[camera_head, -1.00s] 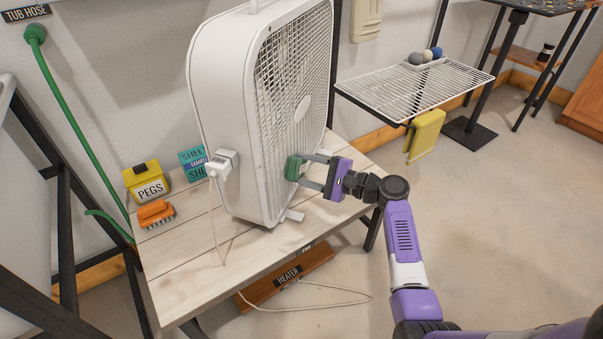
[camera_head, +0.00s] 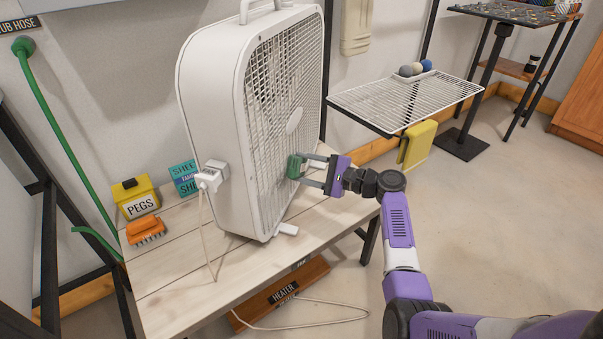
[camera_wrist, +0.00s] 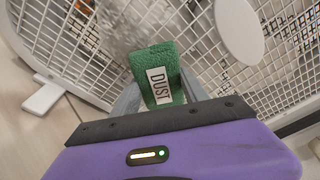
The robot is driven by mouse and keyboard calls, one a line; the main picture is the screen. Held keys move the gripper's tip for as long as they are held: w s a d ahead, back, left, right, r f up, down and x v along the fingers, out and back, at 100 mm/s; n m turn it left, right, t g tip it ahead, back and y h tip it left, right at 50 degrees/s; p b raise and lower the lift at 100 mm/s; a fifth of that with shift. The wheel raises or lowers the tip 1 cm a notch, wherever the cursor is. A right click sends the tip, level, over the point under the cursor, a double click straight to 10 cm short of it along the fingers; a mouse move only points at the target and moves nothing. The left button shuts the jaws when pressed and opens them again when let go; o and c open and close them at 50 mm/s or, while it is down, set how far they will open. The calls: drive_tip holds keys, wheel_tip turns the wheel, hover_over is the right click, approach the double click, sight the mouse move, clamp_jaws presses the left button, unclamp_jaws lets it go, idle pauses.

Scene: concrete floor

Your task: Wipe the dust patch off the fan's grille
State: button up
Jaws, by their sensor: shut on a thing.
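The white box fan (camera_head: 205,100) stands upright on the wooden table, its grille (camera_head: 275,110) facing right toward my arm. My gripper (camera_head: 307,168) is shut on a green block labelled DUST (camera_head: 295,166), held at the lower part of the grille. In the wrist view the green block (camera_wrist: 168,93) sits between the fingers, its far end at or very near the grille bars; I cannot tell if it touches. A greyish dust patch (camera_wrist: 122,28) shows on the grille just beyond and left of the block. The oval white hub plate (camera_wrist: 239,30) is to its right.
A white plug with a cord (camera_head: 212,178) is on the fan's side. A wire rack (camera_head: 400,103) stands behind right.

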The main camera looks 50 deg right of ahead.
sight(283, 179)
drive_tip(key=shift+a+r, duration=0.1)
drive_tip(key=shift+a+r+p, duration=0.1)
drive_tip(key=shift+a+p, duration=0.35)
drive_tip(key=shift+p, duration=0.2)
drive_tip(key=shift+s+a+p, duration=0.55)
drive_tip(key=shift+a+p, duration=0.45)
drive_tip(key=shift+a, duration=0.45)
drive_tip(key=shift+s+a+p, duration=0.5)
drive_tip(key=shift+a+p, duration=0.55)
drive_tip(key=shift+a, duration=0.35)
drive_tip(key=shift+s+a+p, duration=0.55)
drive_tip(key=shift+a+p, duration=0.45)
drive_tip(key=shift+a, duration=0.45)
drive_tip(key=shift+s+a+p, duration=0.3)
drive_tip(key=shift+a+p, duration=0.15)
drive_tip(key=shift+a, duration=0.5)
drive_tip(key=shift+s+a+p, duration=0.25)
drive_tip(key=shift+a+p, duration=0.15)
drive_tip(key=shift+a, duration=0.5)
drive_tip(key=shift+w+d+b, duration=0.4)
drive_tip(key=shift+d, duration=0.7)
drive_tip(key=shift+w+d+b, duration=0.35)
drive_tip(key=shift+w+d, duration=0.1)
drive_tip(key=shift+d, duration=0.7)
drive_tip(key=shift+w+d+b, duration=0.4)
drive_tip(key=shift+d, duration=0.7)
